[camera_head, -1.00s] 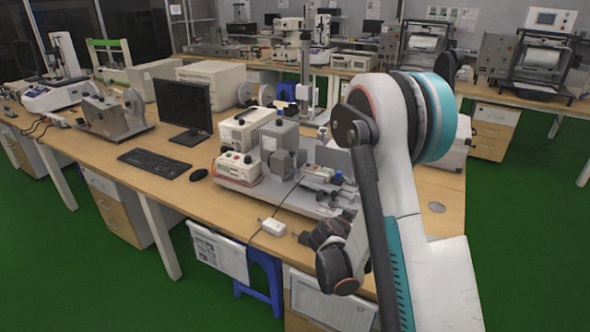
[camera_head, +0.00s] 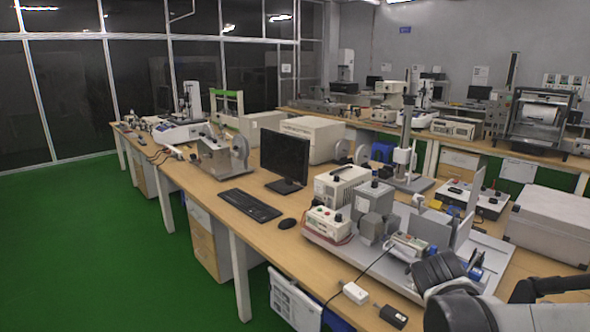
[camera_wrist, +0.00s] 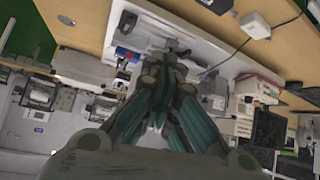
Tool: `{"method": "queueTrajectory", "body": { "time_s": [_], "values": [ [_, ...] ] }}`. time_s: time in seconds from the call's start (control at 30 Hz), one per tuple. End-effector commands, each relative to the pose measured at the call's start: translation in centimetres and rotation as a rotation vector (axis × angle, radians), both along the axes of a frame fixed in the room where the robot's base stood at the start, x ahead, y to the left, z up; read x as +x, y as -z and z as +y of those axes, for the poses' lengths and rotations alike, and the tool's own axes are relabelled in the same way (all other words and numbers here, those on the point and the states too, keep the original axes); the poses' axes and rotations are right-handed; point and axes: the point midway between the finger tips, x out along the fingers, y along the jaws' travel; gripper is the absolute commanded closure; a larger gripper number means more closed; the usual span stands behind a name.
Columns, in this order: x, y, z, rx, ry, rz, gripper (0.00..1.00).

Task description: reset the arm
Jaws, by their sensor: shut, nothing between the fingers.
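My gripper (camera_wrist: 165,68) shows in the wrist view with its dark, green-sided fingers together and nothing between them. It appears in front of the grey-white base plate of a test rig (camera_wrist: 205,50); I cannot tell the gap between them. In the head view, parts of my arm fill the lower right corner, over the near right end of the workbench (camera_head: 215,188). The fingertips cannot be made out there.
The test rig (camera_head: 375,208) stands near my arm, with a white adapter (camera_head: 355,292) and cable before it. A monitor (camera_head: 285,158), keyboard (camera_head: 250,205) and mouse (camera_head: 287,223) are further left. A large pale case (camera_head: 550,222) lies at right. Green floor (camera_head: 80,220) at left is clear.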

Motion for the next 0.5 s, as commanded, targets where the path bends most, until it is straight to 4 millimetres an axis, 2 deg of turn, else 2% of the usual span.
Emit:
{"method": "queueTrajectory", "body": {
  "time_s": [0.2,0.5],
  "values": [
    [-4.8,-2.3,3.6,0.030,-0.143,0.068,1.00],
    [-11.8,-3.9,8.3,0.066,-0.357,0.132,1.00]
  ]
}}
